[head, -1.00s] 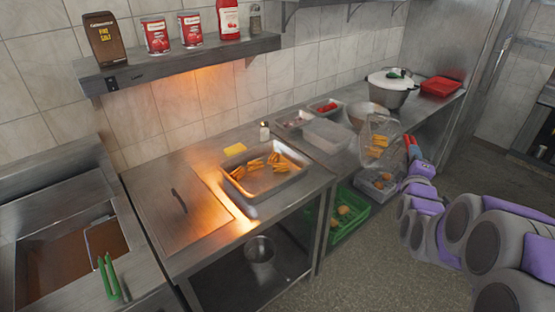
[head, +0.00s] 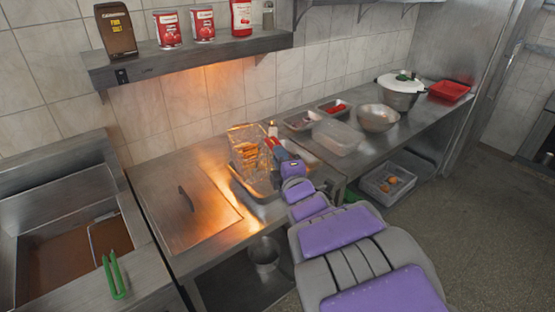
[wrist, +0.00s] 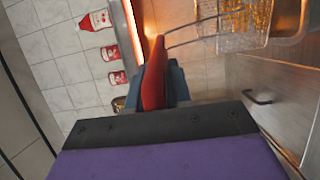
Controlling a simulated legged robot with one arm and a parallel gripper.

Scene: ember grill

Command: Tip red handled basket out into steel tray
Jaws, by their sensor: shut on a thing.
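My gripper (wrist: 158,88) is shut on the red handle (wrist: 152,75) of the wire basket. The basket (head: 243,138) is held up over the steel tray (head: 262,190) in the head view, with golden fries (head: 247,150) showing through its mesh. The basket also shows at the top right of the wrist view (wrist: 238,38). The tray is on the steel counter and is partly hidden by the basket and my arm, so I cannot tell how many fries lie in it now.
A flat lid with a handle (head: 188,213) lies left of the tray. A wall shelf (head: 190,55) with cans and bottles is above. Containers, a bowl (head: 378,118) and a pot (head: 400,95) stand to the right.

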